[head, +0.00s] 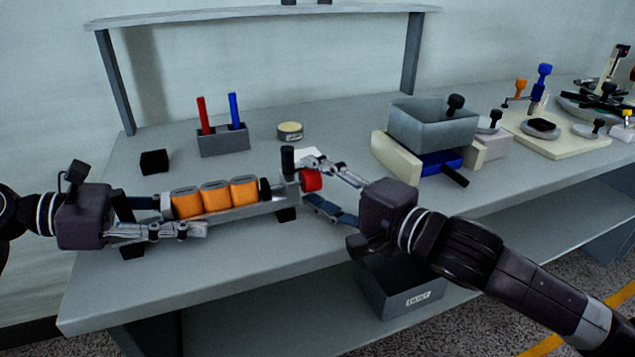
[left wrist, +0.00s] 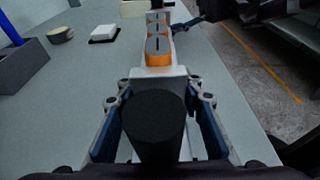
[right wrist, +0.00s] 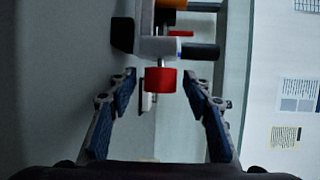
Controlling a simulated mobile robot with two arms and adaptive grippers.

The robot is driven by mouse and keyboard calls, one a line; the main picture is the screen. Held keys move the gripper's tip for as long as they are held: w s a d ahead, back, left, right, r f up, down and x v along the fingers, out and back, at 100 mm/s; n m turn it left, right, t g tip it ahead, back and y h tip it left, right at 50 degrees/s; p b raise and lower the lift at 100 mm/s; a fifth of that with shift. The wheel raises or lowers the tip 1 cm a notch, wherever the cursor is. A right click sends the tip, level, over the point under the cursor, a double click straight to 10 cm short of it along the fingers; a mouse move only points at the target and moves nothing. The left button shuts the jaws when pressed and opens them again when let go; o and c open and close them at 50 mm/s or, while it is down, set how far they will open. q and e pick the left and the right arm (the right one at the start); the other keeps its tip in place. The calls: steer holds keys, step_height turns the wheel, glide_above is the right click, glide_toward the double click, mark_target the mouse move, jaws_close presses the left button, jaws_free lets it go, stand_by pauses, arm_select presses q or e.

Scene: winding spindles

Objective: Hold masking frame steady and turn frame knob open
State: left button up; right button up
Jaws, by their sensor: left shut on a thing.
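The masking frame (head: 238,211) is a grey channel on the bench holding several orange spindle blocks (head: 216,197), with a black post at each end. Its red frame knob (head: 311,180) sticks out at the right end. My left gripper (head: 182,217) is shut on the frame's left end. In the left wrist view a black handle (left wrist: 155,125) stands between the fingers, hiding part of the frame. My right gripper (right wrist: 158,78) is open, its fingers on either side of the red knob (right wrist: 160,80), with gaps visible on both sides in the right wrist view.
Behind the frame stand a grey holder (head: 223,140) with red and blue sticks, a black block (head: 154,161) and a round tin (head: 290,131). To the right are a grey bin (head: 433,124) and a cream board (head: 560,138). A dark box (head: 400,291) sits below the bench's front edge.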

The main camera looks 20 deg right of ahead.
mark_target(318, 179)
steer(key=shift+a+r, duration=0.1)
steer(key=shift+r, duration=5.1)
steer(key=s+d+r, duration=0.5)
steer(key=s+r, duration=0.1)
steer(key=r, duration=0.4)
steer(key=shift+s+d+r, duration=0.15)
steer(key=shift+s+d, duration=0.1)
steer(key=shift+s, duration=0.15)
